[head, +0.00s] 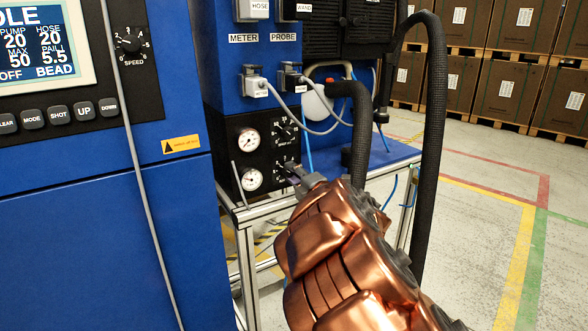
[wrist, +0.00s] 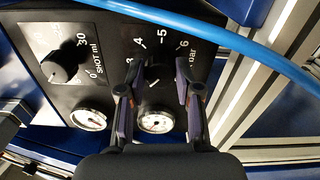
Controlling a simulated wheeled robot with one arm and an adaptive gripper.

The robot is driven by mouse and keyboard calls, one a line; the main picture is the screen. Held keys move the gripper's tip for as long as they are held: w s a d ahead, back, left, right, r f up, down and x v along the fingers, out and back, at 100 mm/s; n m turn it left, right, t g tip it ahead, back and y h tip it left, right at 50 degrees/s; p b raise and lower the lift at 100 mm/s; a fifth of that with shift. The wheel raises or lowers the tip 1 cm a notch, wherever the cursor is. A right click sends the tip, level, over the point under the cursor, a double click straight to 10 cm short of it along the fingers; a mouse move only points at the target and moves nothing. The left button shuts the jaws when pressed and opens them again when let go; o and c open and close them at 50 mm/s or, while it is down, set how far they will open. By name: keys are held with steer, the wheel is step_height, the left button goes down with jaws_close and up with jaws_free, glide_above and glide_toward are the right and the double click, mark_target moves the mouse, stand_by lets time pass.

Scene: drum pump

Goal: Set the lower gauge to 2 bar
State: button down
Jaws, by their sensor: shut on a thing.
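The lower gauge (head: 251,179) is a small round white dial on the black panel (head: 235,160) of the blue cabinet. It also shows in the wrist view (wrist: 156,123), behind my fingers; its needle is too small to read. My gripper (head: 291,172) is at the lower right of the panel, beside this gauge. In the wrist view, my two fingers (wrist: 155,84) straddle the black lower knob (wrist: 153,82), which has a white mark, and are shut on it. The bar scale (wrist: 162,38) around it shows 3 to 6; lower numbers are hidden.
The upper gauge (head: 248,140) and the SHOT ml knob (wrist: 62,68) sit above on the same panel. A blue hose (wrist: 200,28) crosses close by in the wrist view. A thick black hose (head: 432,120) hangs behind my arm. Open floor (head: 470,220) lies to the right.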

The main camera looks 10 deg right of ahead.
steer(key=shift+m, duration=0.6)
steer(key=c, duration=0.8)
jaws_free()
steer(key=shift+s, duration=0.1)
steer(key=v, duration=0.7)
steer(key=shift+s+d+r+p, duration=0.1)
steer(key=shift+p, duration=0.2)
